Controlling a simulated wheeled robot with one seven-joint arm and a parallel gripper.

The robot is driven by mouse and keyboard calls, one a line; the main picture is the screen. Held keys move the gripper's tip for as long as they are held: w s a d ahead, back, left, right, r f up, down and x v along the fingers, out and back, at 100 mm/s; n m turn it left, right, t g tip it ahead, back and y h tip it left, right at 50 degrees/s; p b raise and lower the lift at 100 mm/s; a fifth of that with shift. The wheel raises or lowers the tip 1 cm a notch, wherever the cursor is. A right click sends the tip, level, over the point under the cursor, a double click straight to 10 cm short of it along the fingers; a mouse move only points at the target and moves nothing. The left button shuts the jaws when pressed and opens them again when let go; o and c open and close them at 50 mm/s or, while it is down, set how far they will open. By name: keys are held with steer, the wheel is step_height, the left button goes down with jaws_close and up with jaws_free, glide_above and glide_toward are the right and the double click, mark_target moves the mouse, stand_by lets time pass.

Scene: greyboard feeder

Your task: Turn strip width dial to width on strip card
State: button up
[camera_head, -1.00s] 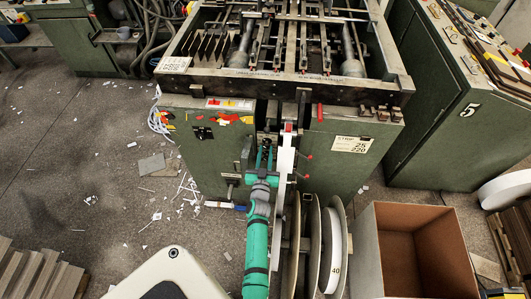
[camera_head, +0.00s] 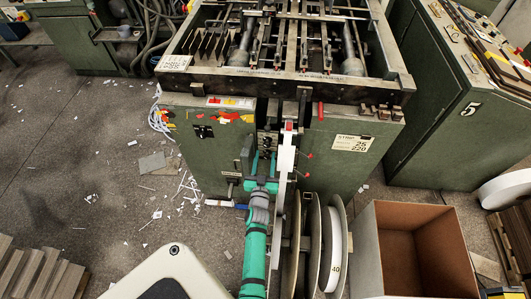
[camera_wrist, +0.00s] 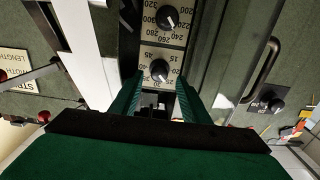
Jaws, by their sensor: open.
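The strip card (camera_head: 351,143) is on the right of the green machine's front and reads 25 above 220. In the wrist view, the small-number dial (camera_wrist: 160,70) is a black knob with a light scale of about 15 to 45. It lies just beyond my fingertips; its exact pointer setting is too small to read surely. A second dial (camera_wrist: 168,17), with numbers in the 200s and 300s, lies above it in that view. My gripper (camera_head: 262,160) is open and empty in front of the machine. Its green fingers (camera_wrist: 160,88) stand either side of the line to the small-number dial, apart from it.
A white strip (camera_head: 285,160) runs down close to the right of my gripper. Large reels (camera_head: 335,245) and an open cardboard box (camera_head: 415,210) stand at right. A separate black knob (camera_wrist: 276,105) and a handle (camera_wrist: 262,70) show in the wrist view. Floor at left has scraps.

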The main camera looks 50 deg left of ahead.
steer(key=v, duration=0.7)
steer(key=shift+s, duration=0.25)
steer(key=shift+d, duration=0.15)
